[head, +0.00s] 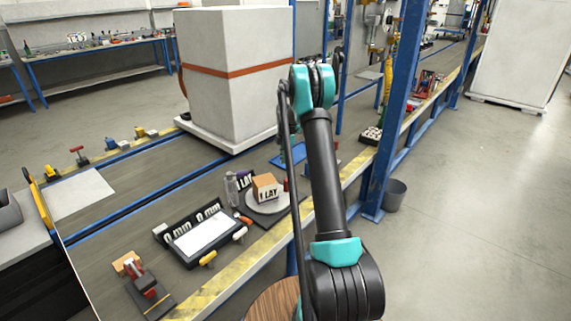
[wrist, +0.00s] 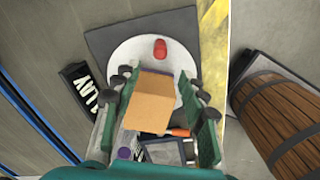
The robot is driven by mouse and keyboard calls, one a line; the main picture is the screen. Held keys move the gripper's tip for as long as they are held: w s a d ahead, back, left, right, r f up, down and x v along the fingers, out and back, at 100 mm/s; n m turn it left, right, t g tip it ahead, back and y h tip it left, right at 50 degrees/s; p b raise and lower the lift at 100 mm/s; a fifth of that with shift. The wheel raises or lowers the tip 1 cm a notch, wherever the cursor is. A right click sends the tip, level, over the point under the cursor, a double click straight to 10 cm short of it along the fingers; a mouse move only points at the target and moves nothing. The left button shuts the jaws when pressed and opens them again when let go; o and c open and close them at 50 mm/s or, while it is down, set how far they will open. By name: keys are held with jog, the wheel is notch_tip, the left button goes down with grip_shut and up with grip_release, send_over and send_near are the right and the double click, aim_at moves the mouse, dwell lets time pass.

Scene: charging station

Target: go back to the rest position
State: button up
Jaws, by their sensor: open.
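My gripper (wrist: 163,80) shows in the wrist view with its green fingers spread apart. A brown box (wrist: 153,102) appears between the fingers, in front of a round white disc (wrist: 150,48) on a dark square plate. The fingers look apart from the box, though the lower part of the box is hard to judge. In the head view my arm rises to a teal elbow and bends down behind itself; the gripper is mostly hidden there. The brown box (head: 264,186) stands on the pale disc (head: 272,206), left of my arm.
A black tray with a white panel (head: 203,234) and a red-handled clamp (head: 145,282) lie on the bench. A large strapped box (head: 230,80) stands behind. A blue post (head: 397,110) and grey bin (head: 395,195) are right of my arm. A red piece (wrist: 160,49) lies on the disc.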

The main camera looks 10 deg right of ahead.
jog(key=s+a+r+m+t, duration=0.1)
jog(key=s+a+r+m, duration=0.2)
jog(key=s, duration=0.5)
jog(key=s+r+m, duration=0.4)
jog(key=s+r, duration=0.1)
jog(key=s, duration=0.2)
jog(key=s+a+r+m+t, duration=0.1)
jog(key=s+a+r+m, duration=0.15)
jog(key=s+r, duration=0.4)
jog(key=s+f+m, duration=0.2)
jog(key=s+m, duration=0.1)
jog(key=s, duration=0.5)
jog(key=s+a+f+m+t, duration=0.1)
jog(key=s+m, duration=0.3)
jog(key=s, duration=0.5)
jog(key=s+a+f+m+t, duration=0.1)
jog(key=s+f+m, duration=0.2)
jog(key=s, duration=0.6)
jog(key=shift+s+m, duration=0.2)
jog(key=shift+m, duration=0.25)
